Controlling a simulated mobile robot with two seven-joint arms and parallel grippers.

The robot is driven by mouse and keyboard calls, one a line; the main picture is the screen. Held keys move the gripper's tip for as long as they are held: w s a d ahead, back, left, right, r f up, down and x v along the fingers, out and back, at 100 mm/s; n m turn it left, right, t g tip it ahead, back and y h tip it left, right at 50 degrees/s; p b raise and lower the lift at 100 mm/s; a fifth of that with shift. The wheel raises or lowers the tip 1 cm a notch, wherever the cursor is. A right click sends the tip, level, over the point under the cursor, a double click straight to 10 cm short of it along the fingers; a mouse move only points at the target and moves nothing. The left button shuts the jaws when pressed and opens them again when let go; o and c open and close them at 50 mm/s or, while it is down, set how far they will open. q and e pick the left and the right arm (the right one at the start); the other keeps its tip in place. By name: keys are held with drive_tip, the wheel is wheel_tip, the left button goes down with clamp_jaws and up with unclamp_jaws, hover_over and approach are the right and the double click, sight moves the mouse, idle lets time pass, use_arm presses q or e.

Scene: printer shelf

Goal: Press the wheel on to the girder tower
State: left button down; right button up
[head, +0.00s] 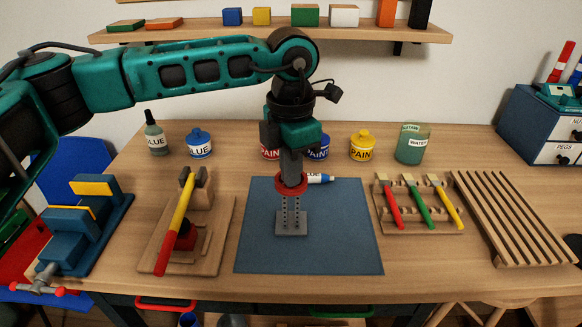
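The grey girder tower (291,222) stands upright on the blue mat (350,235), with perforated uprights on a flat base. The red wheel (291,183) is at the top of the tower, directly under my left gripper (291,172). The gripper points straight down, and its grey fingers are close together at the wheel, seemingly shut on it. The wheel overlaps the tower's top in this view, so I cannot tell whether it touches or is seated. My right gripper is not in view.
A glue tube (320,178) lies on the mat's back edge, close to the wheel. Paint pots, such as the yellow one (362,146), stand behind. A hammer on a wooden stand (212,245) is left, and a brush rack (420,229) is right. The mat's front is clear.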

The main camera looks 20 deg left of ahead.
use_arm(q)
drive_tip(key=shift+f, duration=0.25)
drive_tip(key=shift+r, duration=0.15)
wheel_tip(320, 180, up, 7)
drive_tip(key=p, duration=0.4)
idle(0.5)
idle(0.4)
